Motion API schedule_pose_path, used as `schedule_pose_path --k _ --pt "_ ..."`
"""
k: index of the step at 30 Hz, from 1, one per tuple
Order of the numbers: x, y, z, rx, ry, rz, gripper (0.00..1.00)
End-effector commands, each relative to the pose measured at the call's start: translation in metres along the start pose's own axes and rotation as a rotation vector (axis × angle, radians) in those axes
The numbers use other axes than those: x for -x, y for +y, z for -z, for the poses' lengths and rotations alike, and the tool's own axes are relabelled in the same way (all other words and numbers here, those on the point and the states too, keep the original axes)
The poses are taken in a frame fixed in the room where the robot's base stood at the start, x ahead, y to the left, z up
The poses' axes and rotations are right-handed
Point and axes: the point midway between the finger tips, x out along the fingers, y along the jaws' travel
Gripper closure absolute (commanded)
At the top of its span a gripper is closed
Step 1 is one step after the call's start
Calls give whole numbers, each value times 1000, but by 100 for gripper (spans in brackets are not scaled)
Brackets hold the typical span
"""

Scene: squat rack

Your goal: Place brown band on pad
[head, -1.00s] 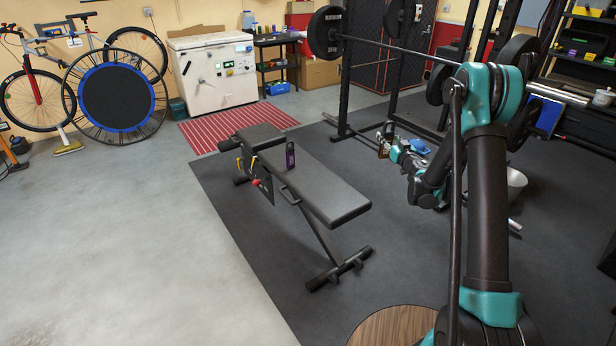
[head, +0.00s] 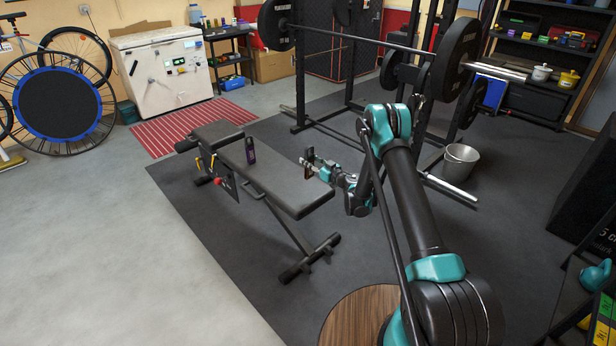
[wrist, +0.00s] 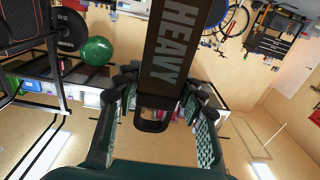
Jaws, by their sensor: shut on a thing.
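The brown band (wrist: 172,55), dark brown with "HEAVY" printed on it, fills the upper middle of the wrist view. My gripper (wrist: 160,102) is shut on it, with a finger on each side of its lower part. In the head view my gripper (head: 312,166) is small, at the right side of the bench, and the band (head: 307,173) shows only as a small dark shape at its tip. The black bench pad (head: 272,178) is long and padded. I cannot tell whether the band is over the pad or beside it.
A metal bucket (head: 460,162) stands at the right. The floor left of the bench is clear.

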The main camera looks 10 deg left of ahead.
Motion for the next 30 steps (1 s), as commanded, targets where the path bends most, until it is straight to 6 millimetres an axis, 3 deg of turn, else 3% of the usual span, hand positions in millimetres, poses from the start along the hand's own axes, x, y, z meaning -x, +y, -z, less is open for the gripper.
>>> schedule_pose_path --k 6,14,21,28,29,30 --pt "0 0 -40 0 0 -1 85" --pt "0 0 -56 0 0 -1 85" --pt "0 0 -85 0 -1 -1 85" --pt "0 0 -88 0 -1 -1 85" --pt "0 0 -88 0 -1 -1 58" --pt "0 0 -88 0 -1 -1 53"
